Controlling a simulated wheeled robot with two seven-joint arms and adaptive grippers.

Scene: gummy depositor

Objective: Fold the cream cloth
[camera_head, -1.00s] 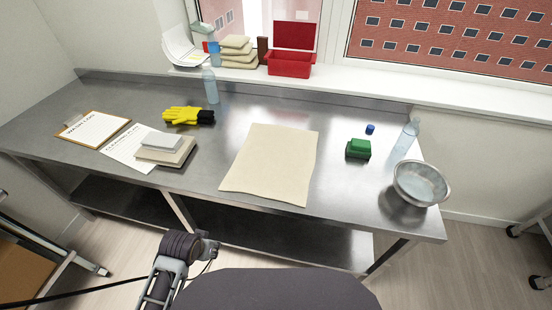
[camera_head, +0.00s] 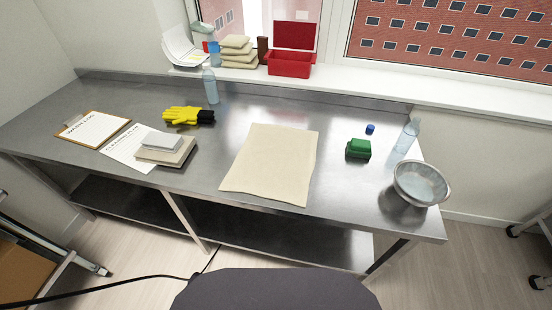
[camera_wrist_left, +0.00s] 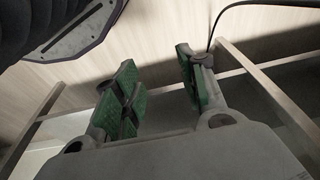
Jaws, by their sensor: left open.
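The cream cloth (camera_head: 270,163) lies flat and spread out on the steel table, near its front edge in the head view. Nothing is touching it from above. My left gripper (camera_wrist_left: 160,88) shows in the left wrist view with its green-padded fingers apart and nothing between them. It is away from the cloth, with the floor and table frame behind it. Neither gripper shows in the head view now.
Left of the cloth are yellow gloves (camera_head: 184,116), stacked folded cloths (camera_head: 167,155) and a clipboard (camera_head: 93,128). Right of it are a green block (camera_head: 359,149), a blue cap (camera_head: 370,129), a clear bottle (camera_head: 407,138) and a metal bowl (camera_head: 420,184). The table (camera_head: 338,185) around the cloth is clear.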

